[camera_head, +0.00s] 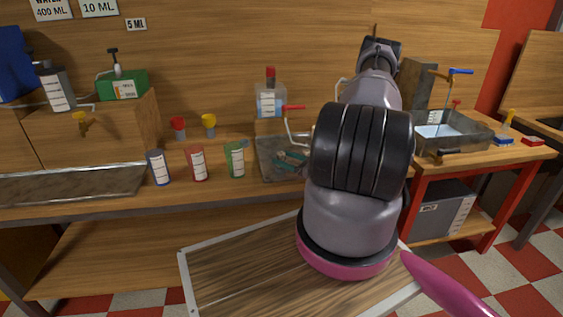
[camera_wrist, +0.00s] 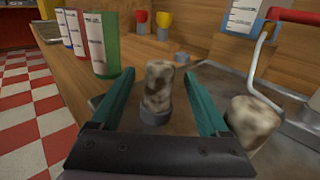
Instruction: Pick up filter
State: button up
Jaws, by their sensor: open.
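A mottled brown and off-white cylinder, likely the filter (camera_wrist: 157,90), stands upright on a dark grey base in the wrist view. My gripper (camera_wrist: 159,74) is open, with its teal fingers on either side of this cylinder and gaps visible on both sides. A second mottled piece (camera_wrist: 250,122) is to the right, outside the right finger. In the head view my gripper (camera_head: 290,159) is low over a grey metal tray (camera_head: 268,173) on the bench. I cannot make out the mottled pieces clearly there.
Blue (camera_head: 158,168), red (camera_head: 197,163) and green (camera_head: 236,159) labelled cups stand left of the tray. A red-handled crank (camera_head: 293,108) and a clear labelled bottle (camera_head: 270,101) are behind it. A water basin (camera_head: 440,130) is at right.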

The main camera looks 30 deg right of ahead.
jog(key=x, duration=0.4)
jog(key=shift+w+a, duration=0.2)
jog(key=shift+w, duration=0.15)
grip_shut()
